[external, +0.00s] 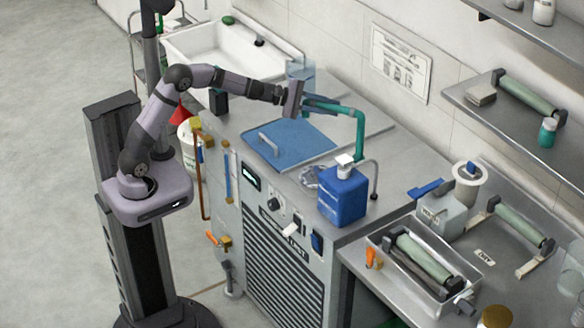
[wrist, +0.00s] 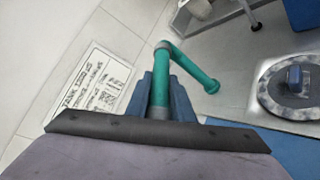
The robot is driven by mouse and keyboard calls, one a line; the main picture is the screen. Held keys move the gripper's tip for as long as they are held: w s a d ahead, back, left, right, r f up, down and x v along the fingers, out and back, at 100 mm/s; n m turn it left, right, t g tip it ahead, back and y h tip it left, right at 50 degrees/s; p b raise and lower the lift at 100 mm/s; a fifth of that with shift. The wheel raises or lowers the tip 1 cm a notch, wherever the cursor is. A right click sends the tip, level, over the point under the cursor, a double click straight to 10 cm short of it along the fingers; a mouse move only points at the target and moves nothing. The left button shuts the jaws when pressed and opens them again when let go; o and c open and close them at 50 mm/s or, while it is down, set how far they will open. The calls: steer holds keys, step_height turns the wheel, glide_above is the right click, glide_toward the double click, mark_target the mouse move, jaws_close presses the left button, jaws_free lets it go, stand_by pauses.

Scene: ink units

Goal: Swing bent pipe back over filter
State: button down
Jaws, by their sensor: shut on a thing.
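The bent pipe (external: 359,133) is a teal tube that rises from the counter, turns at an elbow and runs level to the left. My gripper (external: 320,104) is shut on its level arm, and the blue fingers lie either side of it in the wrist view (wrist: 163,98). There the pipe (wrist: 190,67) bends at the elbow and runs down to the right. A round mottled grey piece with a blue knob, apparently the filter (wrist: 290,88), lies right of the pipe; in the external view (external: 311,177) the blue bottle partly hides it. The gripped arm is not above it.
A blue lid (external: 310,150) with a handle lies flat on the counter below my gripper. A thin bent grey tube (external: 375,172) stands right of the bottle. The wall is close behind.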

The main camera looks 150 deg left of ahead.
steer(key=w+d+n+g+y+b, duration=0.2)
steer(key=w+d+n+g+b, duration=0.3)
steer(key=w+n+g+b, duration=0.4)
steer(key=n+g+b, duration=0.2)
steer(key=g+b, duration=0.1)
steer(key=g, duration=0.2)
steer(key=shift+w+d+r+n+g+y+b, duration=0.2)
steer(key=shift+w+n+g+y+b, duration=0.1)
steer(key=shift+w+g+b, duration=0.1)
stand_by(0.4)
steer(key=c, duration=1.6)
jaws_free()
steer(key=shift+f, duration=0.15)
steer(key=shift+o, duration=0.2)
